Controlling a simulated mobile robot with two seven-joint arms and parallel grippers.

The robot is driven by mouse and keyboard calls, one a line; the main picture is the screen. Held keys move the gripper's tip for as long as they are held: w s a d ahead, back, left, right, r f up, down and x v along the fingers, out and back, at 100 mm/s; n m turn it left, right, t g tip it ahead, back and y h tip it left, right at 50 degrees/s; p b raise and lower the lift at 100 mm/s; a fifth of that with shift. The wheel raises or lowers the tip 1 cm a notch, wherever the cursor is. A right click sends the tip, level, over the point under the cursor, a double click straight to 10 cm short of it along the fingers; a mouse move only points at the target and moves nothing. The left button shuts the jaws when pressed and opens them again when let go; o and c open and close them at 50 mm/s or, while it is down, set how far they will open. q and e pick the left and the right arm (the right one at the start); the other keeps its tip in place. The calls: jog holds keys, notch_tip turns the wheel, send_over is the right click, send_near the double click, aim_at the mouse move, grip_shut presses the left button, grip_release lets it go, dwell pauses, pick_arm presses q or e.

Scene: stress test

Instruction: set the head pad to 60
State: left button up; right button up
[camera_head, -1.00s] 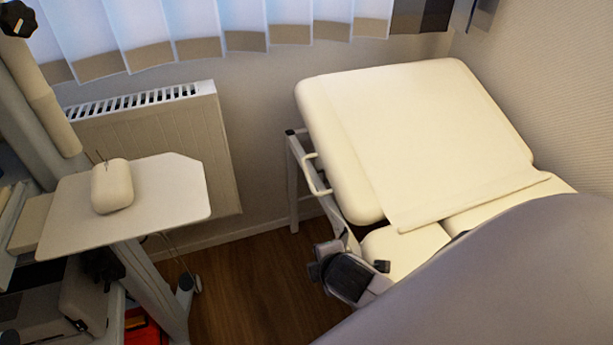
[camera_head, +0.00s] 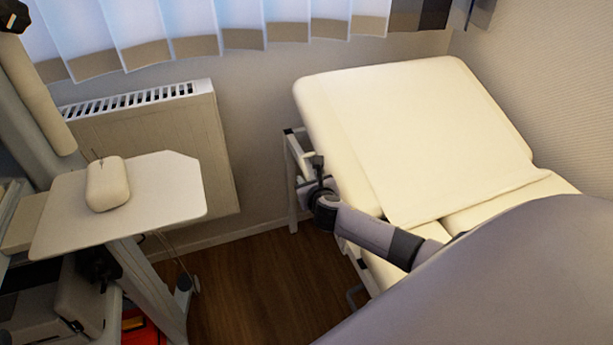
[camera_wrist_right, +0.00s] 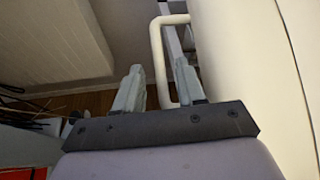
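The head pad (camera_head: 420,140) is the cream raised end section of the couch, tilted up, with a paper-like cover strip over it. In the right wrist view its edge (camera_wrist_right: 240,70) fills the right side. A pale bar handle (camera_wrist_right: 158,50) sits beside the pad's edge. My right gripper (camera_head: 311,172) is at the pad's left edge by the handle. In the right wrist view the gripper's fingers (camera_wrist_right: 158,65) are apart, and the handle's bar shows between them; contact is not visible. My left gripper is not in view.
A white tray table (camera_head: 165,205) with a cream rounded object (camera_head: 107,184) stands at the left. A radiator (camera_head: 160,135) is on the wall behind. Bare wooden floor (camera_head: 245,290) lies between the table and couch.

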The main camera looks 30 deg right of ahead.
aim_at(307, 175)
jog(key=b+x, duration=0.1)
jog(key=x, duration=0.3)
jog(key=shift+b, duration=0.35)
jog(key=shift+w+f, duration=0.15)
jog(key=shift+w, duration=0.05)
jog(key=shift+w+d, duration=0.1)
jog(key=shift+w, duration=0.1)
grip_shut()
